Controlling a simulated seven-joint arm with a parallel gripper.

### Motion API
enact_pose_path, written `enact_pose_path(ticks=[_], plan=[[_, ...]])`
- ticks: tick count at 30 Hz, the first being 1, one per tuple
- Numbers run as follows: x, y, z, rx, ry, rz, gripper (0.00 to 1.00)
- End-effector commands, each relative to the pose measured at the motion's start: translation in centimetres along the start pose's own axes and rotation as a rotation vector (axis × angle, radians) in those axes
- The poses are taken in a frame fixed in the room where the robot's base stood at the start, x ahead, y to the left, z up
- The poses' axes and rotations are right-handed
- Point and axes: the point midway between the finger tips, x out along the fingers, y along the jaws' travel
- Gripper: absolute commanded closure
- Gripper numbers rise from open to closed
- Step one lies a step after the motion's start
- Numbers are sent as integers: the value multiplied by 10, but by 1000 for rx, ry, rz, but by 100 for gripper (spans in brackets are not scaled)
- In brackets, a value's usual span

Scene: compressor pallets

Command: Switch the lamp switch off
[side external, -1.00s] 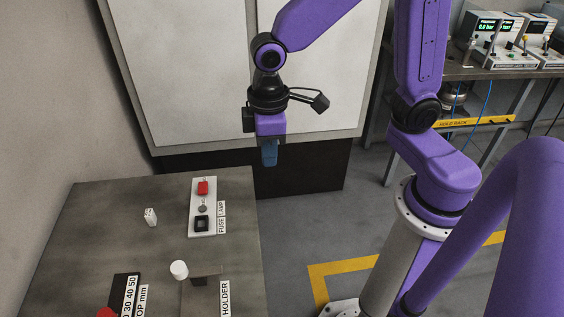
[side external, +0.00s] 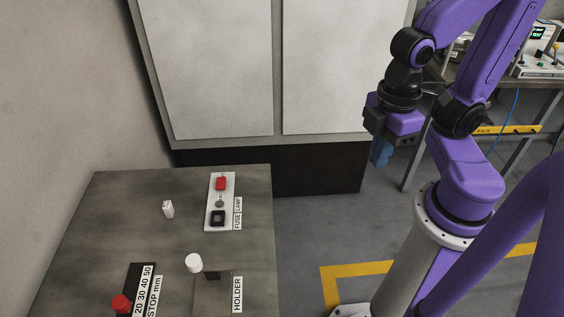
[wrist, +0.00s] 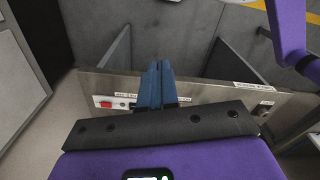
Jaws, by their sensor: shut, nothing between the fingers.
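A white panel strip (side external: 229,190) lies on the grey table at the left, with FUSE and LAMP labels along its right side. It carries a red switch (side external: 221,184) at its far end, a small grey round part (side external: 220,203) in the middle and a black square part (side external: 217,218) at the near end. Which way the switch is tipped is too small to tell. My gripper (side external: 380,153) is in the air over the floor, right of the table and well away from the strip. Its blue fingers (wrist: 156,84) are together and empty in the wrist view.
On the table (side external: 130,215) are a small white block (side external: 168,209), a white round knob (side external: 194,263) by the HOLDER label and a red knob (side external: 121,303) by the STOP scale. The wrist view shows a metal panel (wrist: 215,94) with a red switch (wrist: 106,104) beyond the fingers.

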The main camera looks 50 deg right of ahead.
Motion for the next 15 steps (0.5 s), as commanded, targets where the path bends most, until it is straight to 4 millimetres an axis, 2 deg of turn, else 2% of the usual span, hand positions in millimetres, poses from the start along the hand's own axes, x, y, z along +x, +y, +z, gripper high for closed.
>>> enact_pose_path(ticks=[4, 7, 11, 15], plan=[[-1, 2, -4, 20, 0, 0, 100], [-2, 7, -16, 76, -2, 1, 100], [-4, 21, -43, 210, -5, 3, 100], [-5, 42, -79, 394, -8, 6, 100]])
